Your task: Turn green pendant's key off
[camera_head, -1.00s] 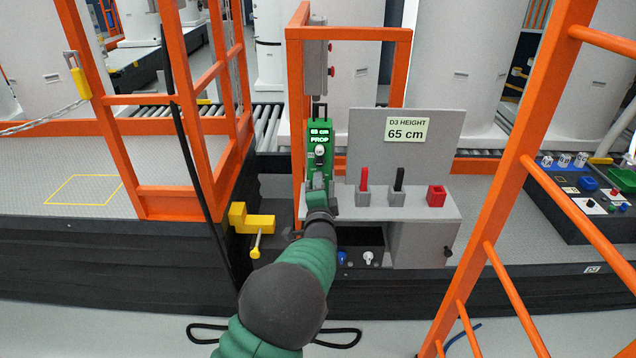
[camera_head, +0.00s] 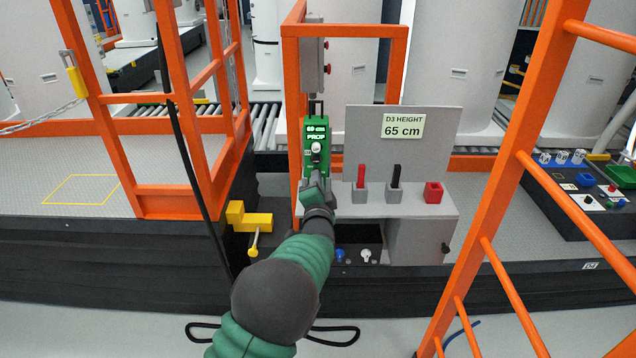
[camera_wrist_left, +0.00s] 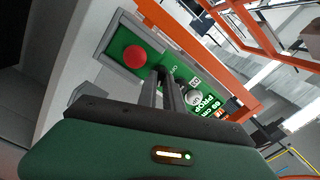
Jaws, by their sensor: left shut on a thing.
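In the left wrist view the pendant's green face (camera_wrist_left: 117,47) carries a red button (camera_wrist_left: 135,57), with the knob (camera_wrist_left: 194,97) farther right. My left gripper (camera_head: 315,180) is at the pendant's lower part, below the knob. In the wrist view its two dark fingers (camera_wrist_left: 164,78) are close together between button and knob, shut on the key, which they hide. The key's angle cannot be seen. My right gripper is out of view.
An orange frame (camera_head: 293,100) stands around the pendant. Red and black handles and a red socket (camera_head: 433,193) sit on the grey shelf to the right. A yellow bracket (camera_head: 248,220) is at lower left. An orange ladder (camera_head: 505,200) crosses the right side.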

